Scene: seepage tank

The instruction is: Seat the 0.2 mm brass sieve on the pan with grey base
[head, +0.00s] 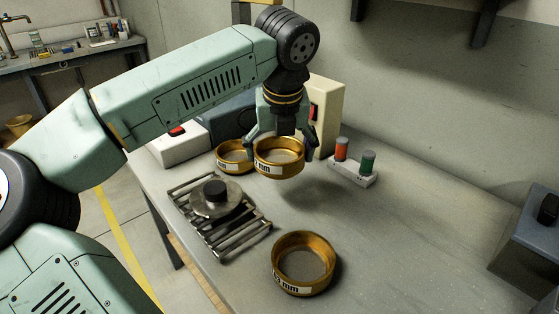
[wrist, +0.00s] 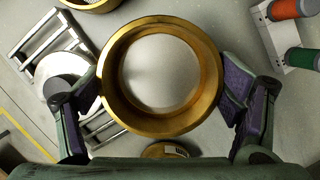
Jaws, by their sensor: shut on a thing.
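My gripper (head: 280,145) is shut on a brass sieve (head: 279,158), one finger on each side of its wall. The sieve is level and raised above the bench; its white label ends in "mm", with the number too small to read. The wrist view shows this sieve (wrist: 161,119) from above, with a pale grey disc inside. A second brass ring (head: 303,266) stands on the bench in front, grey inside, with a label whose number is unclear. A third labelled brass ring (head: 233,160) stands behind and left of the held one. I cannot tell which ring is the grey-based pan.
A metal rack (head: 245,238) with a grey disc and black knob (head: 215,194) is at the left. A white holder (head: 352,176) with red and green cylinders stands right of my gripper. A cream box (head: 328,112) is behind. The bench's right middle is clear.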

